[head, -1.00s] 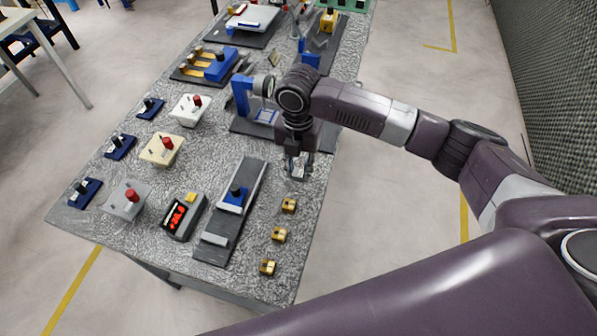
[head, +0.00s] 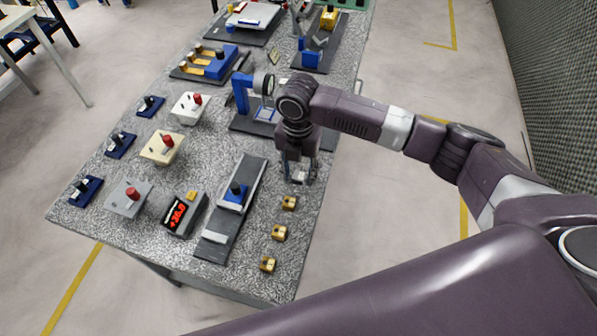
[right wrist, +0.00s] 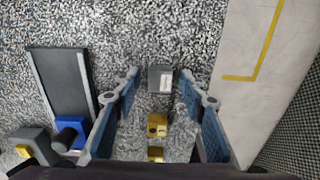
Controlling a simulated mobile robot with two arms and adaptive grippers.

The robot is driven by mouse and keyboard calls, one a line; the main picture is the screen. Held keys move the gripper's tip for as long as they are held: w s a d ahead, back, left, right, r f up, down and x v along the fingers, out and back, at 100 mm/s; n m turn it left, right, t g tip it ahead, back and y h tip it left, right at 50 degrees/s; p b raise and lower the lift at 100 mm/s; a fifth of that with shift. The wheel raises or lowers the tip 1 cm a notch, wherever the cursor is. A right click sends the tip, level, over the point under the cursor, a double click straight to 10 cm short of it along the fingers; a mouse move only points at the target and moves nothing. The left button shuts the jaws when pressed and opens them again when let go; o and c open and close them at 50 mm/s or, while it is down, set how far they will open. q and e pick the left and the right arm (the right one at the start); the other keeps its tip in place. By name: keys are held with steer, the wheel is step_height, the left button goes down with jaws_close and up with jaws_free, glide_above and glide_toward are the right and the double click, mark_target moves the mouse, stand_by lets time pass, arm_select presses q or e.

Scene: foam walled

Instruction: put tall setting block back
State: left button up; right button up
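A grey block (right wrist: 160,79) with a small white label stands on the speckled table top, in line with the brass blocks. The label is too small to read. My right gripper (head: 299,179) is low at the right side of the table; its two fingers are spread apart. In the right wrist view the grey block lies between the fingertips of this gripper (right wrist: 159,84), with a gap on both sides. My left gripper is not in view.
Several brass blocks, one nearest the gripper (head: 289,203), line the table's right edge. A dark slide fixture (head: 219,226) with a blue carriage lies to their left, beside a red digital display (head: 177,215). A blue stand with a round dial (head: 243,95) is behind the gripper.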

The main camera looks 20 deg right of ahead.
mark_target(298, 175)
step_height(298, 175, up, 12)
steer(key=b, duration=0.2)
steer(key=shift+r+b, duration=0.15)
steer(key=shift+b, duration=0.15)
stand_by(0.4)
